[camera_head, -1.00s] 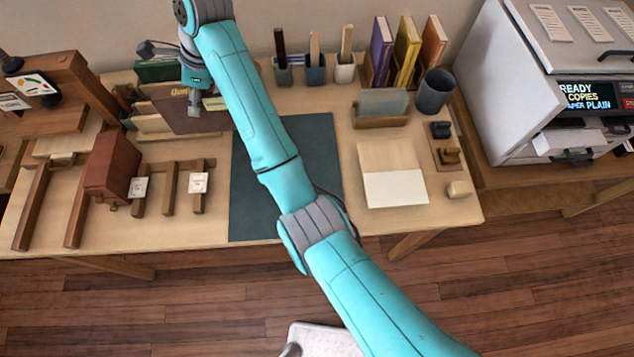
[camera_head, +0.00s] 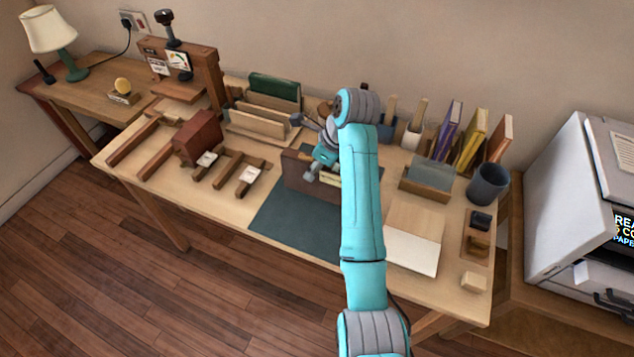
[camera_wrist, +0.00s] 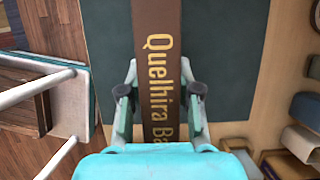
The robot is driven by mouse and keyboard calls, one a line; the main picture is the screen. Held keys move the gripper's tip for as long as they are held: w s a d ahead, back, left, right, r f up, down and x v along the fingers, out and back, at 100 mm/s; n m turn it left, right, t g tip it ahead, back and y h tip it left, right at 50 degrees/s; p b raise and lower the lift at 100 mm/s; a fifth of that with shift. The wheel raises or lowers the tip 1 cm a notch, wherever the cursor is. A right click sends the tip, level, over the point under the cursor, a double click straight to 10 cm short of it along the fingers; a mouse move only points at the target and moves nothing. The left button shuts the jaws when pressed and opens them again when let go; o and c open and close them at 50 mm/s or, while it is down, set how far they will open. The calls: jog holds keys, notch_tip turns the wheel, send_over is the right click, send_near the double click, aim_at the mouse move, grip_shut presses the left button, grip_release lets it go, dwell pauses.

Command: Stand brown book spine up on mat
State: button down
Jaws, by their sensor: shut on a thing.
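The brown book (camera_head: 312,183) is over the back part of the dark green mat (camera_head: 290,222), upright with its long side level. In the wrist view the book's spine (camera_wrist: 157,60), with gold lettering, faces the camera. My gripper (camera_wrist: 160,95) is shut on the book, one finger on each side of the spine. In the head view my gripper (camera_head: 318,170) is at the book's upper edge, partly hidden by the arm. I cannot tell whether the book's lower edge touches the mat (camera_wrist: 225,45).
A wooden rack with a green book (camera_head: 275,87) stands behind left. A red-brown block (camera_head: 198,138) and wooden rails (camera_head: 232,168) lie left. A paper pad (camera_head: 412,250), card box (camera_head: 428,178) and dark cup (camera_head: 487,184) are right. The mat's front is clear.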

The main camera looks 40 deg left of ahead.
aim_at(314, 181)
jog(key=shift+a+f, duration=0.1)
jog(key=shift+f, duration=2.45)
jog(key=shift+f, duration=0.1)
jog(key=c, duration=0.8)
grip_release()
